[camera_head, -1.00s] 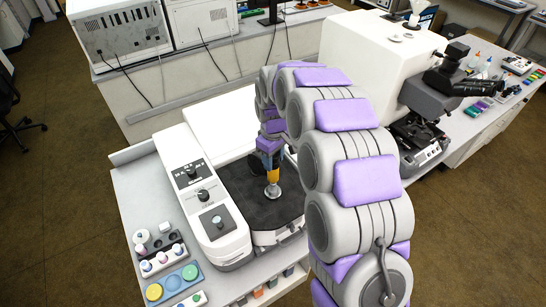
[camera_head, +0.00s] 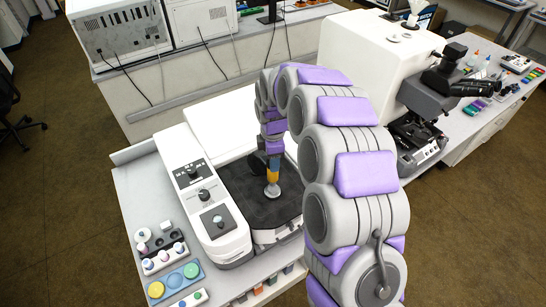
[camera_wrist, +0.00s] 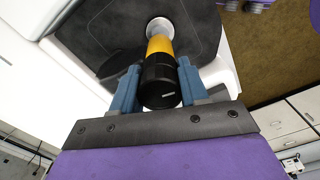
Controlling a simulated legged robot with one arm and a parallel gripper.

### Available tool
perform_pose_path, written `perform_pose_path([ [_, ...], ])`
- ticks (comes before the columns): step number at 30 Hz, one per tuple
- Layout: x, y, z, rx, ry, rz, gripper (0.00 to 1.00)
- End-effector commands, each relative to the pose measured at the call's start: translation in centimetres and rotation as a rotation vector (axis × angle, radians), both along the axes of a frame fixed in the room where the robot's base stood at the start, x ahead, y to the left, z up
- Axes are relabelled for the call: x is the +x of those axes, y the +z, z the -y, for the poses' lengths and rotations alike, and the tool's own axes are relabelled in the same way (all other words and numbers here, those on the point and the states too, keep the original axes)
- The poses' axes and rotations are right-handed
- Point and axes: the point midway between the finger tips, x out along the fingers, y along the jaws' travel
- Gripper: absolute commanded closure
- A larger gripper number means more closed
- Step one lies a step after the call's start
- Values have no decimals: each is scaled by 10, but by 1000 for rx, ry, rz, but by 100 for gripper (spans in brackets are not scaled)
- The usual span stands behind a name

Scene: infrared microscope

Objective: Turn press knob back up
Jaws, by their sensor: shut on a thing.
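The press knob (camera_wrist: 160,85) is a black cylinder with a short white mark on its end. Below it are a yellow band and a silver base, standing on the dark plate (camera_wrist: 205,25) of the machine. My gripper (camera_wrist: 157,88) has its two blue fingers on either side of the black knob, shut on it. In the head view my gripper (camera_head: 272,160) points down over the yellow part (camera_head: 272,175), and the silver foot (camera_head: 272,191) shows beneath. The black knob top is mostly hidden there by my fingers.
A white control unit (camera_head: 222,243) with dials stands left of the dark plate. Trays of small coloured jars (camera_head: 172,283) lie at the front left. A white microscope (camera_head: 355,45) stands at the back right. Open floor (camera_head: 60,220) lies to the left.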

Motion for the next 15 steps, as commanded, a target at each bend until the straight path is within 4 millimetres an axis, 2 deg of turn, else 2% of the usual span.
perform_pose_path([
  [6,2,2,-1,1,99,6,87],
  [15,2,2,-1,2,150,7,87],
])
